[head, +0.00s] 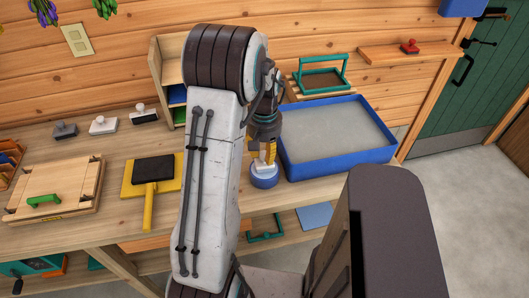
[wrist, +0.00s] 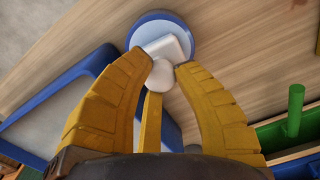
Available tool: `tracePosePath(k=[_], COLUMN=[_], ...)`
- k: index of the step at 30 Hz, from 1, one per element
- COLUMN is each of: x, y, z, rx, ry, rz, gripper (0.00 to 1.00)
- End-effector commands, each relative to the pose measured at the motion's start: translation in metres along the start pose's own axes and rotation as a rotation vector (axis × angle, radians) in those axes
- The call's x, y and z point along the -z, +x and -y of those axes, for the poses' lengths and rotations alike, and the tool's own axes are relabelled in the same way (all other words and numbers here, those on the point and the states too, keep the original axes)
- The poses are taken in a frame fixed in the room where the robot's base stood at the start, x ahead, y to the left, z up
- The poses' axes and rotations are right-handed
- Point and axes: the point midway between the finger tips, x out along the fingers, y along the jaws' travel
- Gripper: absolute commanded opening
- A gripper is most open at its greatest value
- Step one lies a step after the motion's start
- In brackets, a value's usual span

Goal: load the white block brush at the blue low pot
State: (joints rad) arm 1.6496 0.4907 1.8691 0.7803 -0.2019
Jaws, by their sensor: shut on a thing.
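My gripper (head: 269,152) points down at the blue low pot (head: 264,182), on the bench just left of the blue tray. Its yellow fingers, seen in the wrist view (wrist: 161,68), are closed around the pale round knob of the white block brush (wrist: 174,47). The brush's white block (head: 264,168) lies over the mouth of the blue pot, which also shows in the wrist view (wrist: 146,29). I cannot tell whether its underside touches what is inside. My arm hides part of the bench left of the pot.
A large blue tray (head: 285,150) with a grey bed stands close right of the pot. Left of my arm are a yellow board (head: 130,188) with a black paddle and a wooden frame (head: 75,188) with a green handle. Several block-shaped stamps (head: 103,125) line the back.

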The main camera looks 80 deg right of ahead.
Motion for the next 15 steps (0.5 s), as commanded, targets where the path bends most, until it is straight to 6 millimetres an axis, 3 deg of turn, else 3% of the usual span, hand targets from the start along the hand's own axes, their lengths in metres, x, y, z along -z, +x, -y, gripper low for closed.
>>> tracePosePath(k=[8,15], x=[-0.001,0.000], y=[0.000,-0.011], z=[0.000,0.000], rx=[0.001,0.000], ry=[0.000,0.000], rz=[0.003,0.002], gripper=[0.00,0.00])
